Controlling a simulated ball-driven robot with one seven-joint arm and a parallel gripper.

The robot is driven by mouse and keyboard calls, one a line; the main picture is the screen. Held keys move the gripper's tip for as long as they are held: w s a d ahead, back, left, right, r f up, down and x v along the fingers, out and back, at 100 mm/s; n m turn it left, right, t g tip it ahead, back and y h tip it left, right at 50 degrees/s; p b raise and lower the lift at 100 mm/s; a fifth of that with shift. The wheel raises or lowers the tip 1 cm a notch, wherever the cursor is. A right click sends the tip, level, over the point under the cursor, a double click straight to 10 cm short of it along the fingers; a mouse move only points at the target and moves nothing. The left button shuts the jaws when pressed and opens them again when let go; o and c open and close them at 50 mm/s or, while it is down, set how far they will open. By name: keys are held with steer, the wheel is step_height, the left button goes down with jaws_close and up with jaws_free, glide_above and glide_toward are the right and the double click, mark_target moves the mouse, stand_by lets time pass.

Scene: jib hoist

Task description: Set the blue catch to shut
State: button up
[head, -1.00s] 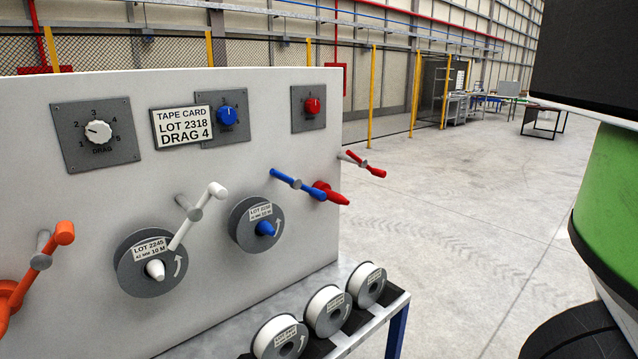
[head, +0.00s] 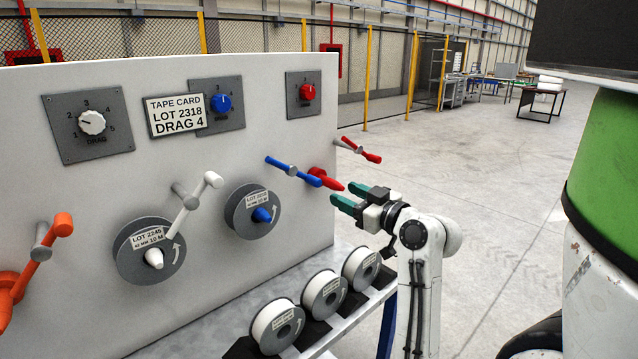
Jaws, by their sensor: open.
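The blue catch (head: 290,171) is a bar on a grey pivot on the white panel, sloping down to the right. It sits above and to the right of the blue-hubbed spool (head: 240,218). My gripper (head: 338,197) is open and empty, with green fingertips pointing left at the panel. In the picture it is to the right of and a little below the blue catch, just below the tip of the red spindle (head: 326,180). It appears apart from both; the exact depth gap is hard to tell.
A white catch (head: 192,200) and an orange catch (head: 45,243) are to the left, a red catch (head: 357,150) to the right. White dial (head: 92,122), blue dial (head: 221,103), red dial (head: 308,91) and a tape card (head: 176,115) are above. Spare spools (head: 325,294) line the shelf below.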

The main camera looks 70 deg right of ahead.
mark_target(319, 183)
steer(key=p+x, duration=0.2)
steer(key=x, duration=0.8)
steer(key=shift+a, duration=0.15)
steer(key=shift+f, duration=0.1)
jaws_close()
